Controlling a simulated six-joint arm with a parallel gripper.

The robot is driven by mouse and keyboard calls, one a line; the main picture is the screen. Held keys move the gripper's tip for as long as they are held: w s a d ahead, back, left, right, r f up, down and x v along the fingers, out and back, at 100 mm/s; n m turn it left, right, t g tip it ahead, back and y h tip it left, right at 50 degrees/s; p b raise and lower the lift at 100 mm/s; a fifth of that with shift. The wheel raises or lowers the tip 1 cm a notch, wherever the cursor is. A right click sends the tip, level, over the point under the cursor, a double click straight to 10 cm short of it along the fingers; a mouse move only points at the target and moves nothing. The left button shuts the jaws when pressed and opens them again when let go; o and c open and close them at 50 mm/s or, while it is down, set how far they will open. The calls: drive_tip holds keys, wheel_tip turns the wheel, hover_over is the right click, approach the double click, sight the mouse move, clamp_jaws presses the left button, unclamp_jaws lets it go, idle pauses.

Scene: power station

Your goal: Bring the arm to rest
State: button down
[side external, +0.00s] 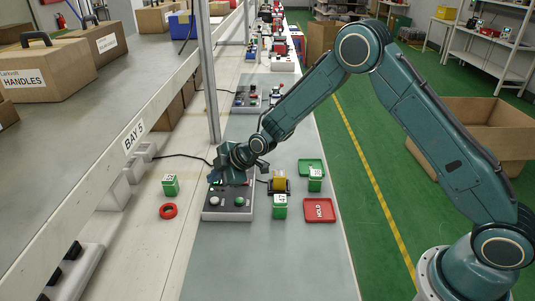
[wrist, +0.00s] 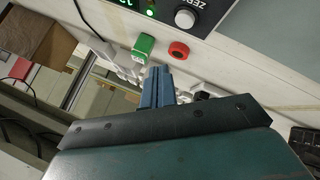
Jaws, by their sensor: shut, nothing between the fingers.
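My gripper (side external: 216,174) hangs low over the back part of a grey control box (side external: 240,215) on the bench in the side external view. In the wrist view its two blue fingers (wrist: 158,85) are together with nothing between them. The box has a white knob and a green button on its dark top; in the wrist view its panel (wrist: 205,12) shows a knob and a lit green light. My arm reaches from the base at the lower right, bent at a high elbow. Whether the fingers touch the box cannot be told.
Left of the box are a green block (side external: 170,186) and a red ring (side external: 168,211). A shelf edge (side external: 120,150) runs along the left.

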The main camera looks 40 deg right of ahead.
drive_tip(key=shift+r, duration=0.1)
idle(0.3)
drive_tip(key=s+d+r+m+g+h, duration=0.1)
drive_tip(key=s+d+r+m, duration=0.25)
drive_tip(key=s+r, duration=0.55)
drive_tip(key=s+d+r+m+h, duration=0.1)
drive_tip(key=s+d+r+m, duration=0.25)
drive_tip(key=s+r, duration=0.55)
drive_tip(key=s+d+r+m, duration=0.2)
drive_tip(key=s, duration=0.6)
drive_tip(key=s+d+r+m+g+h, duration=0.1)
drive_tip(key=s+d+r+m, duration=0.1)
drive_tip(key=s, duration=0.6)
drive_tip(key=s+d+r+m+h, duration=0.1)
drive_tip(key=s+d+r+m, duration=0.1)
drive_tip(key=s, duration=0.6)
drive_tip(key=shift+s+d+m+g, duration=0.25)
drive_tip(key=shift+s+m+g, duration=0.1)
drive_tip(key=shift+m, duration=0.35)
